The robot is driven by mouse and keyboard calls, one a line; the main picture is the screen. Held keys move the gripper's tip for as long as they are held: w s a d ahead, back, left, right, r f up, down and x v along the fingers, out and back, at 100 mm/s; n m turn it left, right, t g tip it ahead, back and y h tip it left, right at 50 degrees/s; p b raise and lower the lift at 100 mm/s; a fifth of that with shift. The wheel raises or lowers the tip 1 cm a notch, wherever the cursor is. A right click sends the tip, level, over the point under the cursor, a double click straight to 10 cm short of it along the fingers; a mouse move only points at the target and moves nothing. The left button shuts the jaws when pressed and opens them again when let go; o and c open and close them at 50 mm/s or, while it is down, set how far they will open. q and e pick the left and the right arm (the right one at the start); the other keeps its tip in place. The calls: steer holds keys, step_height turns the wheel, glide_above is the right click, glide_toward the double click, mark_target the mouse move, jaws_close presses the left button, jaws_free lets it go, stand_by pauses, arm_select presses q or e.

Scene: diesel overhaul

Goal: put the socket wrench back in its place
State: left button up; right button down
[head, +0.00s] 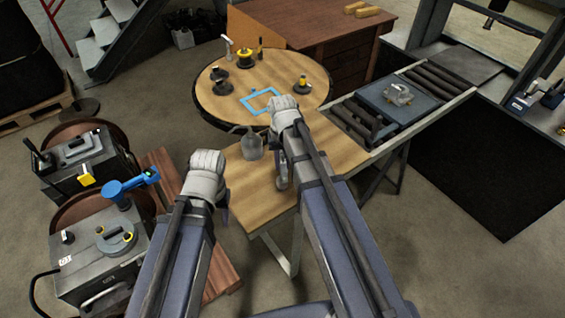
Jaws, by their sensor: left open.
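I cannot pick out the socket wrench for certain in the head view. A blue frame outline (261,101) lies on the round wooden table (285,75); it looks empty. My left gripper (207,172) is open, over the floor left of the wooden bench and right of the grey machines. It is apart from the table, and I see no tool in it. My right gripper (284,108) is over the near edge of the round table, close to the blue frame. Its fingers are hidden from this angle, so whether it holds anything cannot be told.
A yellow-topped spool (245,57) and several small dark items stand on the round table. A grey can (251,146) stands on the bench (258,190). A roller conveyor (428,85) runs right. Grey machines (100,255) and a blue tool (122,190) are at left.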

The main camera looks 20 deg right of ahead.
stand_by(0.7)
steer(key=shift+f+b, duration=1.15)
steer(key=shift+b, duration=0.05)
steer(key=c, duration=0.6)
jaws_free()
steer(key=shift+c, duration=0.2)
steer(key=shift+o, duration=0.2)
steer(key=o, duration=0.5)
steer(key=shift+r, duration=0.15)
step_height(320, 180, up, 9)
steer(key=p, duration=0.9)
